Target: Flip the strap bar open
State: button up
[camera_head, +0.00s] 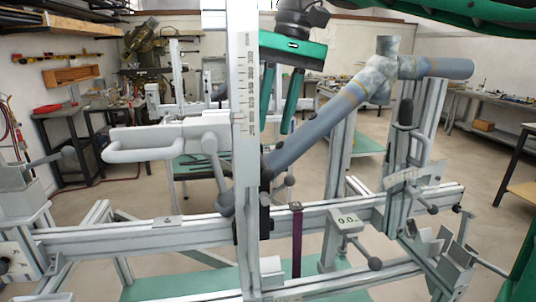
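My gripper (277,125) hangs from the top middle, with its two green fingers pointing down and a gap between them. It looks open and empty. A white upright with a scale (245,95) stands just left of the fingers in this view. A dark purple strap-like bar (297,243) stands upright against the lower rail, below my gripper and apart from it; it may be the strap bar, but I cannot tell for sure.
A grey tube frame (330,125) slants up to the right close to the fingers. A white handle bar (150,152) sticks out left. Workbenches stand behind.

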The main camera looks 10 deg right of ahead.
aim_at(264, 163)
jog(key=f, duration=0.2)
jog(key=a+f, duration=0.1)
jog(key=f, duration=0.4)
jog(key=shift+a+f, duration=0.25)
jog(key=shift+a, duration=0.05)
